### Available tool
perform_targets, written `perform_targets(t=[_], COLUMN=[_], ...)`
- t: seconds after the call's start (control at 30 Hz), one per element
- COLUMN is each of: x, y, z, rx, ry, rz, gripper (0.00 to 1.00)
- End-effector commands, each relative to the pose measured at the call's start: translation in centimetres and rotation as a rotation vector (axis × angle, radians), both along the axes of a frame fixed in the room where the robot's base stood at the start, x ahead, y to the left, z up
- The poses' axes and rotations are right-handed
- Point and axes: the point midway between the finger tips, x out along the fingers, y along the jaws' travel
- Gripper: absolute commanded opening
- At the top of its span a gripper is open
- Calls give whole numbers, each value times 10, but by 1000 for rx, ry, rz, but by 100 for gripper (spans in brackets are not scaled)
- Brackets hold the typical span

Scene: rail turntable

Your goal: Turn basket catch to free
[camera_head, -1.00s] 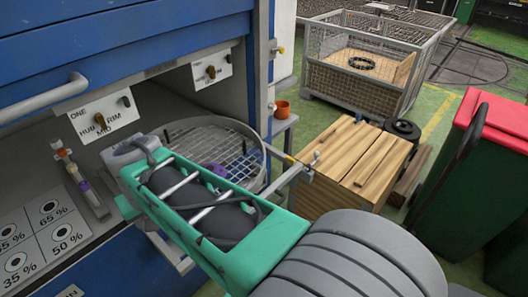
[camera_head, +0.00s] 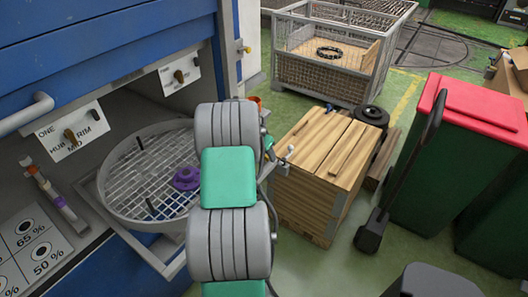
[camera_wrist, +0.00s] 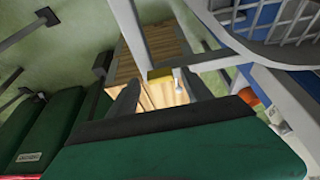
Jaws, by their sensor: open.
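The round grey wire basket (camera_head: 150,172) sits in its frame in front of the blue machine, with a purple knobbed part (camera_head: 186,178) on its mesh. A metal fitting with a pale knob (camera_head: 290,149) shows to the right of my arm; I take it for the catch, and its setting cannot be read. In the wrist view, a yellow block (camera_wrist: 160,73) on the grey frame shows just beyond my gripper. My gripper (camera_wrist: 161,95) is open, its dark fingers apart with nothing visibly held. In the head view my arm hides the gripper and the basket's right side.
A panel with a dial marked ONE, HUB, RIM, MID (camera_head: 73,134) is on the machine at left. A wooden crate (camera_head: 325,160) stands right of the basket. Green bins with a red lid (camera_head: 475,105) stand further right. A mesh cage (camera_head: 330,70) is behind.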

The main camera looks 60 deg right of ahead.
Motion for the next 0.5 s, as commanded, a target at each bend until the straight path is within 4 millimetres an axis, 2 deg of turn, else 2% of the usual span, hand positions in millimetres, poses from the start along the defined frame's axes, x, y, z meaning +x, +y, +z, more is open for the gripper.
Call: perform_targets(t=[0.27, 0.5], x=[0, 0], y=[-2, -2], z=[-4, -4], rx=[0, -1], ry=[-1, -1], rz=[2, 2], gripper=[58, 40])
